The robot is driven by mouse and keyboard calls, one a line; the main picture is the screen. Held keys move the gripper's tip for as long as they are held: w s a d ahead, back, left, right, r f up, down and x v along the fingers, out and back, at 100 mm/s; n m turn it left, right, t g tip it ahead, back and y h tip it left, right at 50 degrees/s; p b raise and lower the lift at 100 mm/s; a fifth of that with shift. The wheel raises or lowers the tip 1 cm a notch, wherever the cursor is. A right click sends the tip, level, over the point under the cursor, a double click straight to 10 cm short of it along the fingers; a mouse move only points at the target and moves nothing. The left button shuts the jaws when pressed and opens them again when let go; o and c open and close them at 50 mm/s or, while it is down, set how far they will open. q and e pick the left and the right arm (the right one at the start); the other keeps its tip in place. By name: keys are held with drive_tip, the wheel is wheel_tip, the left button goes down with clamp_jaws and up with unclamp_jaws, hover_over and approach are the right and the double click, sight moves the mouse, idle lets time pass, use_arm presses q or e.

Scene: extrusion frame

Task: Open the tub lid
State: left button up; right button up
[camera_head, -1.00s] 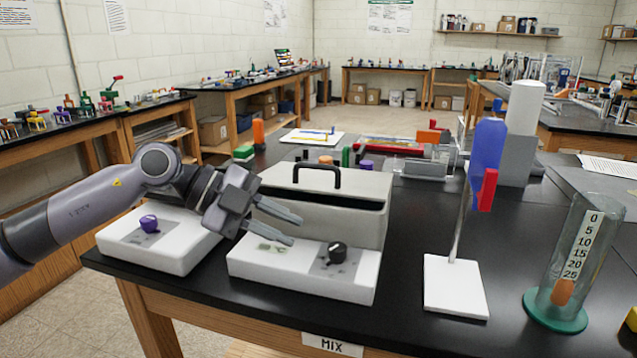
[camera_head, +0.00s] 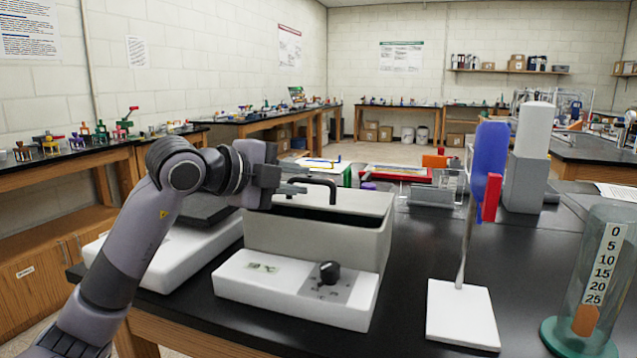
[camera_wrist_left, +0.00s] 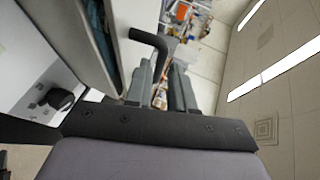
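The tub (camera_head: 335,245) is a light grey box behind a white control base (camera_head: 290,290) with a black knob (camera_head: 329,272). Its lid (camera_head: 355,199) is pale, with a black arched handle (camera_head: 322,182) on top. A dark gap shows below the lid's front edge. My left gripper (camera_head: 292,185) is at the handle's left side, at about handle height. In the left wrist view its two fingers (camera_wrist_left: 162,80) are apart, and the handle (camera_wrist_left: 150,38) bends down by their tips. Whether the fingers touch the handle is not clear. My right gripper is not in view.
A stand with a blue and red piece (camera_head: 488,165) is right of the tub. A graduated cylinder (camera_head: 600,260) stands at the right edge. Another white device (camera_head: 180,250) lies left, partly behind my left arm. Black bench top is clear between tub and stand.

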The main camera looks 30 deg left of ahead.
sight(306, 180)
use_arm(q)
drive_tip(key=x, duration=0.4)
drive_tip(key=shift+w, duration=0.1)
drive_tip(key=shift+w+d+f+p, duration=0.2)
drive_tip(key=shift+w+p, duration=0.1)
drive_tip(key=shift+w, duration=0.3)
clamp_jaws()
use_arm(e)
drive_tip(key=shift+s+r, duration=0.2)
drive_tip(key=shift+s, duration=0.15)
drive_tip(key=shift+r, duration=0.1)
